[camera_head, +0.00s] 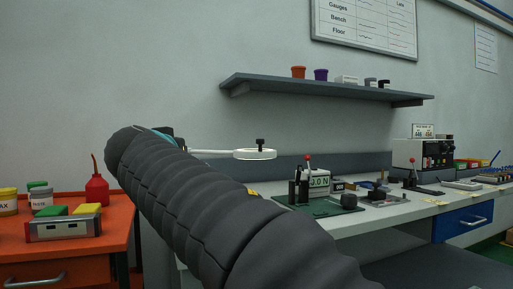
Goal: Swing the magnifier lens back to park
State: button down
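The magnifier lens (255,154) is a pale round ring with a small black knob (260,143) on top. It sits at the end of a thin white arm (210,151) that runs left behind my own dark, ribbed arm. The lens hangs level above the left part of the grey workbench. My arm crosses the foreground and reaches toward the upper left. My gripper is hidden behind the end of my arm, so I cannot see its fingers or whether it touches anything. No park place for the lens can be made out.
An orange cabinet (60,243) at the left carries a red oil can (97,190) and jars. A green mat (310,205) on the workbench (400,212) holds a force gauge (319,181). A shelf (320,88) with small pots hangs above.

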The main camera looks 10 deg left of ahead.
jog(key=s+d+r+m+h, duration=0.1)
jog(key=d+r+m+h, duration=0.4)
jog(key=d+h, duration=0.4)
jog(key=m+p, duration=0.2)
jog(key=p, duration=0.1)
send_near(258, 141)
jog(key=shift+y, duration=0.3)
jog(key=x, duration=0.7)
jog(key=shift+d+r, duration=0.15)
jog(key=shift+d, duration=0.05)
jog(key=shift+w, duration=0.15)
